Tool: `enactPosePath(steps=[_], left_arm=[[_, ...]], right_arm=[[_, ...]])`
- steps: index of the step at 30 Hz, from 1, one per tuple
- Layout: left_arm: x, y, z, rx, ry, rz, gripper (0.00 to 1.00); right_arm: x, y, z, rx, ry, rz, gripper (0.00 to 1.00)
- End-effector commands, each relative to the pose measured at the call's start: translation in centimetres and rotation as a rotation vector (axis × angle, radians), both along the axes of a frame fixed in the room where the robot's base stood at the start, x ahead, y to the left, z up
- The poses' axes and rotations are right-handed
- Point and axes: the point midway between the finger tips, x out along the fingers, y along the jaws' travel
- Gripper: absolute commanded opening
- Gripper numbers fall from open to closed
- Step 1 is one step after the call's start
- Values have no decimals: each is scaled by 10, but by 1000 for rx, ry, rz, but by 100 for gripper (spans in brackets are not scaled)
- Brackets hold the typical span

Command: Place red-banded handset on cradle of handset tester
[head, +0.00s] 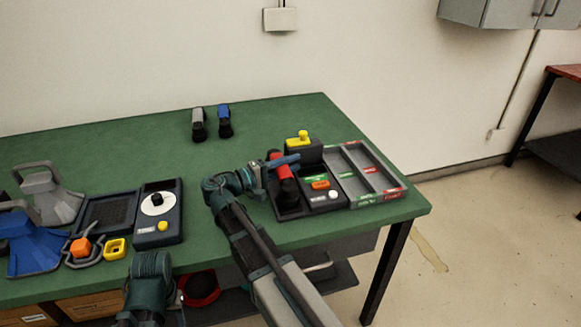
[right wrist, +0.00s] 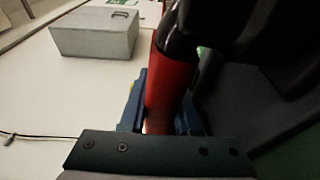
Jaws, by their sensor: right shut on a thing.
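The red-banded handset (head: 280,168) is black with a red middle and stands over the left, dark cradle part of the handset tester (head: 322,197). I cannot tell whether it rests on the cradle. My right gripper (head: 272,166) is shut on its red band, with blue fingers on both sides of it. In the right wrist view the red band (right wrist: 170,88) runs between the fingers, with a black end above. The tester has an orange display and a white knob. My left gripper is out of view; only part of that arm shows at the bottom.
A grey-banded handset (head: 198,124) and a blue-banded handset (head: 224,121) stand at the back. A yellow-button box (head: 303,150) and a compartment tray (head: 378,188) border the tester. A white-dial device (head: 158,226) and blue stand (head: 35,243) are left.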

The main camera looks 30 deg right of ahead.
Motion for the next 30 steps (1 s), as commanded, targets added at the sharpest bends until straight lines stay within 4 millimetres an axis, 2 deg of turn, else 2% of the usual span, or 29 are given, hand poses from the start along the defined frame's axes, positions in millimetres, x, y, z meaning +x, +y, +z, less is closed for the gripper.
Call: enactPosePath(steps=[4, 5, 9, 10, 21, 26, 30], left_arm=[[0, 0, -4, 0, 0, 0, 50], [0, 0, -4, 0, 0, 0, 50], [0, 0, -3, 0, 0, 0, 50], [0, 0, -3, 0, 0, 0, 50], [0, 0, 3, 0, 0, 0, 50], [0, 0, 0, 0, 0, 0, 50], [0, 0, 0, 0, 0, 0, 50]], right_arm=[[0, 0, -4, -1, 0, 0, 0], [0, 0, -4, 0, 0, 0, 33], [0, 0, -3, 0, 0, 0, 58], [0, 0, -3, 0, 0, 0, 61], [0, 1, 3, 0, 0, 0, 61], [1, 28, 0, 0, 0, 4, 61], [1, 59, 0, 0, 0, 4, 61]])
